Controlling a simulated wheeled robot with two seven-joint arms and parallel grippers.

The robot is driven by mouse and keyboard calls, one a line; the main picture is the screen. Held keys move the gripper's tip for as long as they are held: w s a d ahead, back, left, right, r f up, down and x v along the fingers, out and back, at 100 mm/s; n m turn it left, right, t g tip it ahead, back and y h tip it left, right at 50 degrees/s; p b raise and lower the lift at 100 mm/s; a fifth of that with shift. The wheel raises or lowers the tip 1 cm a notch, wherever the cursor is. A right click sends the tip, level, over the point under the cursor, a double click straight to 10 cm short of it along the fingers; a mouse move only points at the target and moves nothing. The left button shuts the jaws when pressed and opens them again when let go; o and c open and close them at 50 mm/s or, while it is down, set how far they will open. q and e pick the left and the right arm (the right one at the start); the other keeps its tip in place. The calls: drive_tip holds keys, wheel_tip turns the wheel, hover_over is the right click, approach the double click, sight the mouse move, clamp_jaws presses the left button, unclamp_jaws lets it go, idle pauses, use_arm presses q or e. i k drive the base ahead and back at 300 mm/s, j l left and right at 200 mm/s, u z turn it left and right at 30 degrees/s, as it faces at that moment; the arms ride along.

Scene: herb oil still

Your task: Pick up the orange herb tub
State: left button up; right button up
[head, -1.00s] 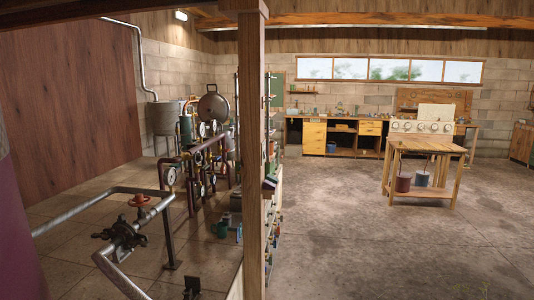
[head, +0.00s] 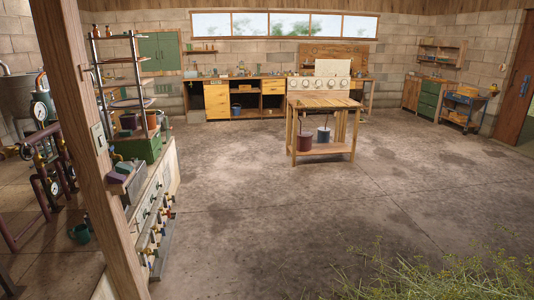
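I cannot make out a thing that is clearly the orange herb tub. A small orange vessel (head: 152,119) stands on the metal rack at the left, partly hidden and too small to identify. Small orange-yellow items also lie on the blue cart (head: 464,104) at the far right, too small to tell apart. Neither of my grippers is in view.
A wooden post (head: 85,140) and a cabinet with taps (head: 153,205) stand close at left. A wooden table (head: 325,103) holds a dark red bucket (head: 304,141) and a blue bucket (head: 323,134) below. Green herbs (head: 440,278) fill the bottom right. The middle floor is clear.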

sight(151, 119)
drive_tip(key=i+l, duration=0.15)
drive_tip(key=i, duration=0.45)
drive_tip(key=i+l+u, duration=0.1)
drive_tip(key=i, duration=0.45)
drive_tip(key=i+l, duration=0.2)
drive_tip(key=i, duration=0.4)
drive_tip(key=i+u, duration=0.25)
drive_tip(key=i, duration=0.55)
drive_tip(key=i+l+u, duration=0.1)
drive_tip(key=i+u, duration=0.15)
drive_tip(key=i, duration=0.55)
